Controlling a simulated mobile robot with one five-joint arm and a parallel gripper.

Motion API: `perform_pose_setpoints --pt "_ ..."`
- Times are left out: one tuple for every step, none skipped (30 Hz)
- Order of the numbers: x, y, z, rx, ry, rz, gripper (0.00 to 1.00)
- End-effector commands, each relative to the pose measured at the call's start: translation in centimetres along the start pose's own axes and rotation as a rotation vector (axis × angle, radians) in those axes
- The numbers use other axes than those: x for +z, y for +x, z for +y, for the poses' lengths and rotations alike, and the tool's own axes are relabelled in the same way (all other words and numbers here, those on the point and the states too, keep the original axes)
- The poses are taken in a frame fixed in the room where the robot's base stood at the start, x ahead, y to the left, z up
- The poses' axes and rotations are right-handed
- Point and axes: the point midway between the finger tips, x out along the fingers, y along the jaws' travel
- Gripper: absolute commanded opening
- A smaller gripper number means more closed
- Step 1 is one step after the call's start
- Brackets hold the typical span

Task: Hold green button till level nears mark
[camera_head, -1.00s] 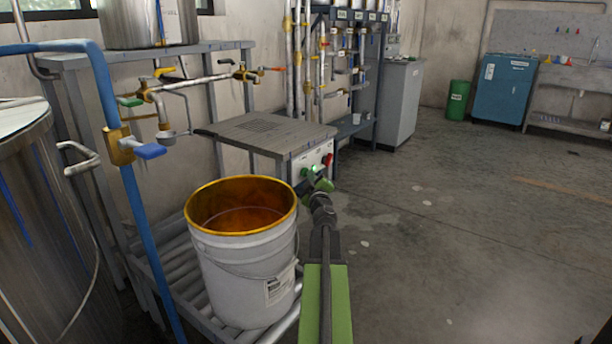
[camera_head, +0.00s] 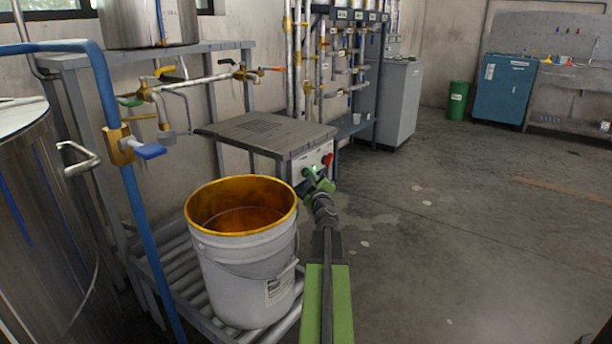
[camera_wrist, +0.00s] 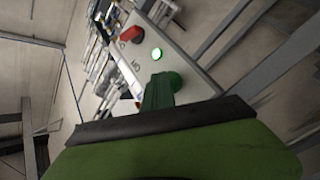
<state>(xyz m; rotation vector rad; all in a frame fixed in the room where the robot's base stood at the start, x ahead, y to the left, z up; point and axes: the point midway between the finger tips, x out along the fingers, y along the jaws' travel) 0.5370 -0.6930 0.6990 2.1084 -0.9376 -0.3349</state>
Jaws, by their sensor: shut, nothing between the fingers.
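My gripper (camera_head: 316,182) is shut and empty at the front panel of the grey box (camera_head: 268,133). In the wrist view its green fingers (camera_wrist: 160,92) point at the panel (camera_wrist: 178,50), at or very near a round green button (camera_wrist: 176,80). The fingers partly hide the button, and I cannot tell whether it is pressed. A lit green lamp (camera_wrist: 156,53) and a red button (camera_wrist: 131,34) are beside it. A white bucket (camera_head: 245,272) with an amber-coated inside stands open left of my arm. A faint line runs round its inner wall; I cannot clearly tell the level or a mark.
The bucket stands on a roller stand (camera_head: 188,280). Pipes with valves (camera_head: 160,100) and a blue pipe (camera_head: 117,140) are at the left, beside a large steel tank (camera_head: 45,230). The floor (camera_head: 450,220) at the right is clear.

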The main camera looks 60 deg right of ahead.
Motion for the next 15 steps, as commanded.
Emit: perform_pose_setpoints --pt "0.15 -0.29 0.15 0.000 -0.001 0.000 0.00" --pt "0.24 -0.43 0.24 0.000 -0.001 0.000 0.00" --pt "0.36 -0.59 0.35 0.000 -0.001 0.000 0.00" --pt "0.45 -0.70 0.44 0.000 0.000 0.000 0.00" --pt "0.53 -0.79 0.51 0.000 0.000 -0.001 0.00" --pt "0.60 -0.85 0.57 0.000 0.000 -0.001 0.00" --pt "0.62 -0.87 0.60 0.000 0.000 -0.001 0.00" --pt "0.64 -0.87 0.61 0.000 0.000 -0.001 0.00" --pt "0.64 -0.86 0.61 0.000 0.000 -0.001 0.00" --pt "0.64 -0.84 0.61 0.000 0.000 -0.001 0.00" --pt "0.63 -0.84 0.61 0.000 0.000 -0.001 0.00" --pt "0.64 -0.84 0.61 0.000 0.000 -0.001 0.00" --pt "0.64 -0.84 0.61 0.000 0.000 -0.001 0.00" --pt "0.64 -0.85 0.61 0.000 0.000 -0.001 0.00" --pt "0.67 -0.88 0.64 0.000 0.000 -0.001 0.00"
